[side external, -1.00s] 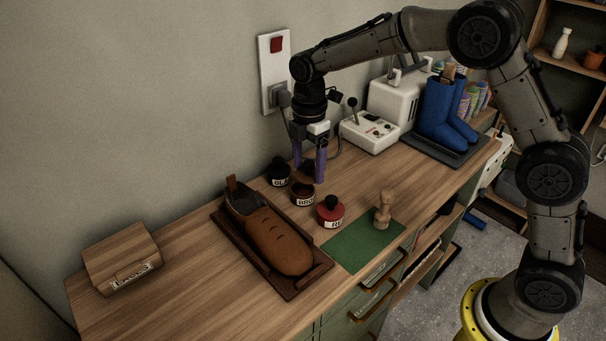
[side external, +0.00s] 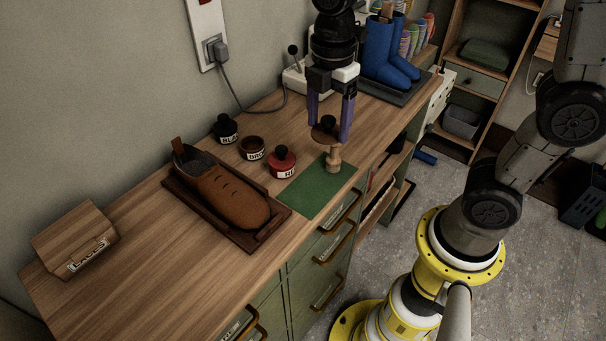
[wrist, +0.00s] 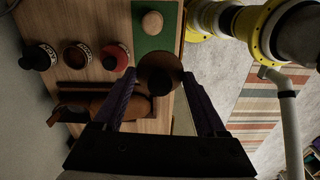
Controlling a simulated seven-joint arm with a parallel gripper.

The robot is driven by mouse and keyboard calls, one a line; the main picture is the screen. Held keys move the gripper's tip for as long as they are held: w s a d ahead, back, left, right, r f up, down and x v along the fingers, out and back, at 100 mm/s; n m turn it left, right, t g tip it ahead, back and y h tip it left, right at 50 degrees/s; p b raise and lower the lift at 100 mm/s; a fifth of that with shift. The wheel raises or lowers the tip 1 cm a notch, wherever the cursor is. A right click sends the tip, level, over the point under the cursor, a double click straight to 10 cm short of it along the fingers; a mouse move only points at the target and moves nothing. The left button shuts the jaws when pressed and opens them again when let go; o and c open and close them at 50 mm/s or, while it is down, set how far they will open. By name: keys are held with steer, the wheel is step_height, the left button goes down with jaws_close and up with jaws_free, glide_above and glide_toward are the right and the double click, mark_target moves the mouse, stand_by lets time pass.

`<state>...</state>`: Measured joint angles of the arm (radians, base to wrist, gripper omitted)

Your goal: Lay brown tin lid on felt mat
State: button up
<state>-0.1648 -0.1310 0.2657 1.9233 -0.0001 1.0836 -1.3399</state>
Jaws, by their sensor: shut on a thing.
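My gripper (side external: 330,132) is shut on the brown tin lid (side external: 319,134) and holds it above the bench, near the felt mat. The lid is a round disc with a dark knob; it also shows between my fingertips in the wrist view (wrist: 150,67). The green felt mat (side external: 306,194) lies flat at the bench's front edge. A wooden stamp-like tool (side external: 333,162) stands upright on its back right part. The brown tin (side external: 252,149) is open, between the black and red tins.
A black-lidded tin (side external: 226,129) and a red-lidded tin (side external: 282,162) flank the brown tin. A brown shoe (side external: 225,190) sits on a wooden tray (side external: 256,242). Blue boots (side external: 382,55) stand behind. The mat's front left part is bare.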

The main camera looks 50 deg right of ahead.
steer(key=s+f, duration=0.1)
steer(key=s, duration=1.1)
glide_above(306, 195)
steer(key=s, duration=0.1)
steer(key=shift+n, duration=0.4)
step_height(306, 195, down, 8)
steer(key=shift+s+d+f, duration=0.1)
steer(key=shift+f, duration=0.05)
steer(key=shift+w+f, duration=0.35)
steer(key=shift+f, duration=0.1)
steer(key=shift+w+f, duration=0.2)
steer(key=shift+f, duration=1.55)
steer(key=shift+f, duration=0.1)
steer(key=o, duration=1.2)
steer(key=shift+o, duration=0.2)
